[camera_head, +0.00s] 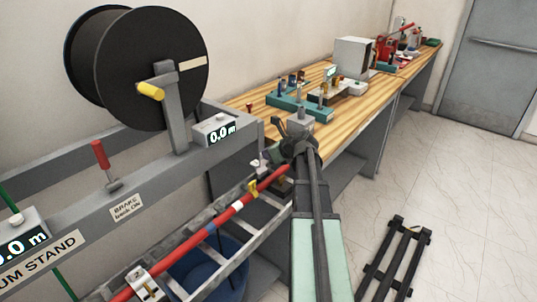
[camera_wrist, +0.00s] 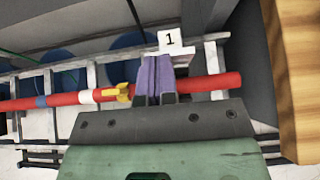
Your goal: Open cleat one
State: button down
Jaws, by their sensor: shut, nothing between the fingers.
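In the wrist view my gripper (camera_wrist: 155,76) is shut, its two fingers side by side, reaching over the red cable (camera_wrist: 205,84). A white tag with a "1" (camera_wrist: 170,41) stands just beyond the fingertips and marks cleat one. The cleat's body is mostly hidden behind my fingers, so I cannot tell its state or whether I touch it. In the head view my arm covers much of this spot beside the red cable (camera_head: 222,222).
The cable lies along a ladder-like tray (camera_head: 238,258), with a yellow piece (camera_wrist: 122,92) left of my fingers. A wooden bench (camera_head: 345,125) is to the right. A black cable drum (camera_head: 130,75) stands at the left. A dark frame (camera_head: 395,262) lies on the floor.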

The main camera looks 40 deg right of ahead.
jog(key=f+p+v, duration=0.1)
jog(key=p+v, duration=0.5)
jog(key=v, duration=0.7)
jog(key=shift+s, duration=0.35)
